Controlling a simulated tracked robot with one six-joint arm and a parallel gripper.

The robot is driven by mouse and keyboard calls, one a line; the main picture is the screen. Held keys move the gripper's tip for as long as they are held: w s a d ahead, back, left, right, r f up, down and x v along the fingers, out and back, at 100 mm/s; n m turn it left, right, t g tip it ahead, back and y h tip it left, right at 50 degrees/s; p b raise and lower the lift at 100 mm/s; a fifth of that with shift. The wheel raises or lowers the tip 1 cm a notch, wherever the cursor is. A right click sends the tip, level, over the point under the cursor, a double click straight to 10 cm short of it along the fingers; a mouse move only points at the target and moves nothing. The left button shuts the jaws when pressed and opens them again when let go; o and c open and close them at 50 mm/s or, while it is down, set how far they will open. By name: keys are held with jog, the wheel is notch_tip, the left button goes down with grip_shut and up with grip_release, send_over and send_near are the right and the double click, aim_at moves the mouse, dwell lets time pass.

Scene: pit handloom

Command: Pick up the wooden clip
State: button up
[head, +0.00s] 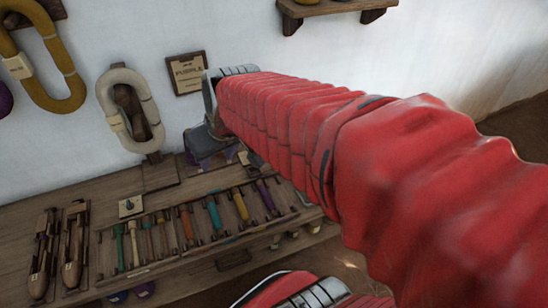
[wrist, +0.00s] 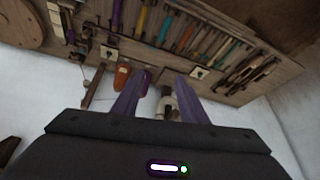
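My gripper (wrist: 160,78) shows in the wrist view with two purple fingers apart and a gap between them. In the head view my gripper (head: 208,150) is partly hidden behind its own housing and the red-sleeved arm, above the back of the wooden shelf. I cannot clearly make out the wooden clip. A small orange-brown piece (wrist: 122,76) lies beside the left finger in the wrist view, outside the gap; I cannot tell whether it is the clip. A pale and brown thing (wrist: 167,103) shows between the fingers, too blurred to name.
The shelf (head: 110,195) carries a rack with several coloured tools (head: 213,213) and two wooden shuttles (head: 74,245) at left. A grey yarn loop (head: 112,105) hangs on the wall left of my gripper, near a framed sign (head: 187,72). A yellow loop (head: 65,65) hangs farther left.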

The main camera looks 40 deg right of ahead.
jog(key=w+d+f+m, duration=0.1)
jog(key=w+d+f, duration=0.2)
jog(key=d+f, duration=0.4)
jog(key=w+d+f+m, duration=0.1)
jog(key=w+d+f, duration=0.2)
jog(key=d+f, duration=0.4)
jog(key=w+d+f+g+h, duration=0.1)
jog(key=w+d+f, duration=0.3)
jog(key=d, duration=1.1)
notch_tip(320, 180, down, 4)
jog(key=shift+d+r+m, duration=0.1)
jog(key=shift+d+m, duration=0.3)
jog(key=x, duration=0.7)
jog(key=shift+w, duration=0.1)
jog(key=shift+x, duration=0.8)
jog(key=shift+d, duration=0.1)
